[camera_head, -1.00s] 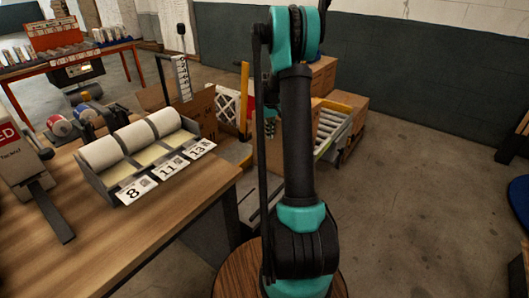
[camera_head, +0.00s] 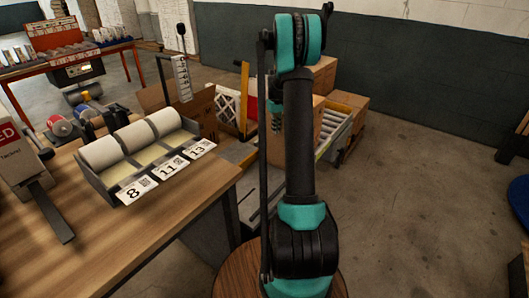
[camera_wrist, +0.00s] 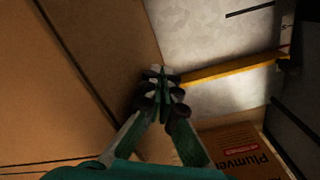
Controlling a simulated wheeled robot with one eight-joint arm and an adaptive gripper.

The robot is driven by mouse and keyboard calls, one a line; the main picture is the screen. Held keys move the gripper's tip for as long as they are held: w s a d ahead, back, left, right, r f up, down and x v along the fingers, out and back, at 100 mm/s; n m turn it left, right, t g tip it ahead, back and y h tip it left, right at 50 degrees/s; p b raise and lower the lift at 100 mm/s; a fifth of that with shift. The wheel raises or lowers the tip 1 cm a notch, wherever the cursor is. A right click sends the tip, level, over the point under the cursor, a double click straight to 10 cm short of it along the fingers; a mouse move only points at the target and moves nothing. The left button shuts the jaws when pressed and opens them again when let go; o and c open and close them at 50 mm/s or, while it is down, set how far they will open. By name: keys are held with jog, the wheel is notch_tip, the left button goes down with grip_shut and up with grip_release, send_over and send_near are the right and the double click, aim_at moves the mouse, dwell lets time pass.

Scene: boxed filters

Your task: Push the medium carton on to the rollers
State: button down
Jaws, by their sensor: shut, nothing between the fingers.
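A brown carton (camera_head: 318,118) shows beside my arm in the head view, at the left edge of the rollers (camera_head: 336,122). My arm hides much of it. In the wrist view a large brown carton face (camera_wrist: 75,75) fills the left side. My gripper (camera_wrist: 161,74) is shut and empty, with its fingertips close beside that carton's right edge. I cannot tell whether they touch. The gripper also shows in the head view (camera_head: 276,118), left of the arm link and partly hidden.
A yellow rail (camera_wrist: 230,69) runs right of my fingertips. A printed carton (camera_wrist: 242,152) lies lower right. More cartons (camera_head: 350,100) stand behind the rollers. A wooden table (camera_head: 150,215) with a label-roll holder (camera_head: 97,187) is at left.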

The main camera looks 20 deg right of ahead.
jog(key=shift+w+d, duration=0.45)
jog(key=shift+d, duration=0.15)
jog(key=shift+w+d, duration=0.75)
jog(key=shift+d, duration=0.25)
jog(key=shift+w+d, duration=0.7)
jog(key=shift+d, duration=0.3)
